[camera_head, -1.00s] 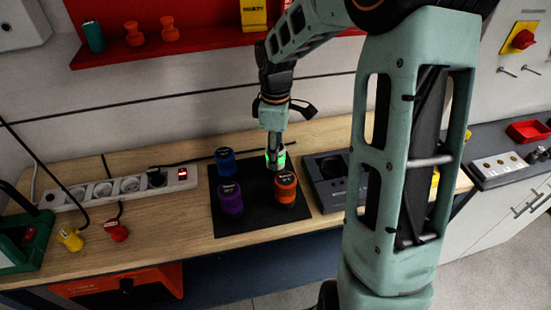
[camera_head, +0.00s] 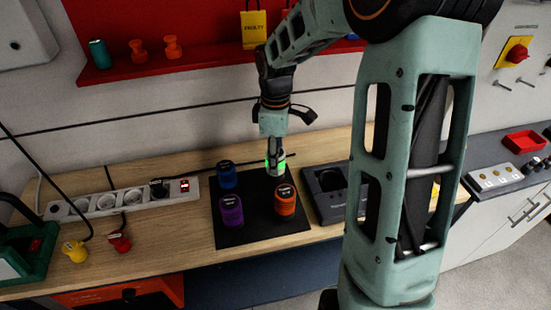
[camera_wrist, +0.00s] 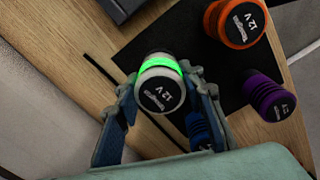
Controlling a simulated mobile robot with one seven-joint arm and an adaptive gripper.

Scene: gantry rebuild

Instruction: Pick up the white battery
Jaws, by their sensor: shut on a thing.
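The white battery (camera_wrist: 160,83), with a glowing green band and a dark "12 V" end face, is between the fingers of my gripper (camera_wrist: 162,92) in the wrist view. In the head view my gripper (camera_head: 276,153) points down and is shut on the white battery (camera_head: 276,167). The fingers touch its sides. It is over the back right part of the black mat (camera_head: 256,235), and seems slightly raised, though the gap beneath is hard to see.
Orange (camera_head: 285,203), purple (camera_head: 231,211) and blue (camera_head: 226,176) batteries stand on the mat close by. A dark charger-like box (camera_head: 325,205) is to the right. A white power strip (camera_head: 130,202) with plugs lies left. A red shelf (camera_head: 180,60) is above.

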